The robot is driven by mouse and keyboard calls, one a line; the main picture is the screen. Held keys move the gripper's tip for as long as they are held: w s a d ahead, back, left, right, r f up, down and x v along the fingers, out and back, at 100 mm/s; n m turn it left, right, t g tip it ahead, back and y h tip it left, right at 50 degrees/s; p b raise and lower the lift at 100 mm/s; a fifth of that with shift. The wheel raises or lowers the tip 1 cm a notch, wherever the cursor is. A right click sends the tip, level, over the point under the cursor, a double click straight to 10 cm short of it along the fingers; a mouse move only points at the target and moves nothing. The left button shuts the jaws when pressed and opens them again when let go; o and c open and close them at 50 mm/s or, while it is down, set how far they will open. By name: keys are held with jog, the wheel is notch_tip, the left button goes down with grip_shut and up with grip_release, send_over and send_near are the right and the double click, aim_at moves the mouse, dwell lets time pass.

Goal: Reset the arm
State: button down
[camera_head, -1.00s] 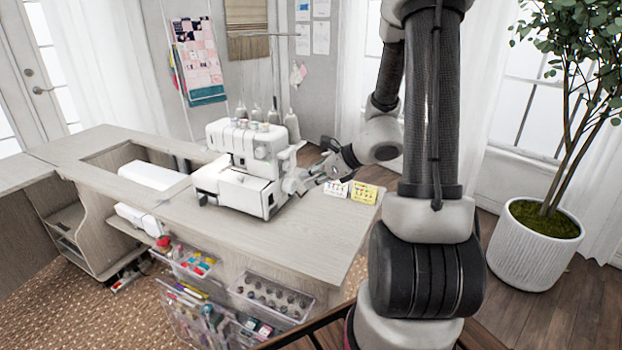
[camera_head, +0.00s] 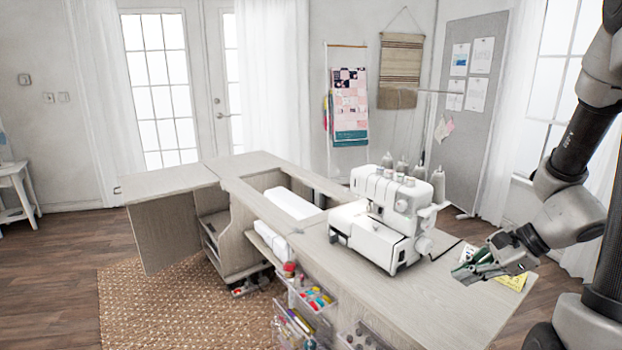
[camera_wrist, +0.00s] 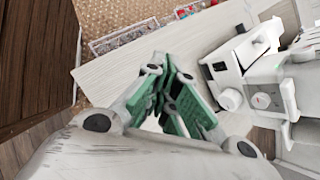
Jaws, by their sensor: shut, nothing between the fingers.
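My gripper (camera_head: 487,268) is at the right of the head view, above the right end of the sewing cabinet top (camera_head: 440,303). It is to the right of the white serger (camera_head: 384,225) and apart from it. In the wrist view my gripper (camera_wrist: 172,78) shows its green finger pads close together at the tips, with nothing between them. The cabinet top also shows below the fingers in the wrist view (camera_wrist: 115,78), and the serger (camera_wrist: 225,75) stands at the right there.
A yellow packet (camera_head: 513,281) lies on the cabinet top, partly hidden behind my gripper. Clear drawers (camera_head: 318,300) hang at the cabinet's front. Thread cones (camera_head: 437,184) stand behind the serger. A woven rug (camera_head: 170,308) and open wooden floor lie to the left.

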jog(key=s+r+n+h, duration=0.3)
jog(key=s+r+n, duration=0.3)
jog(key=r+n, duration=0.3)
jog(key=s+d+r+n+h, duration=0.1)
jog(key=s+r+n+h, duration=0.3)
jog(key=s+r+n, duration=0.3)
jog(key=r+n, duration=0.2)
jog(key=n, duration=0.1)
jog(key=shift+d, duration=0.15)
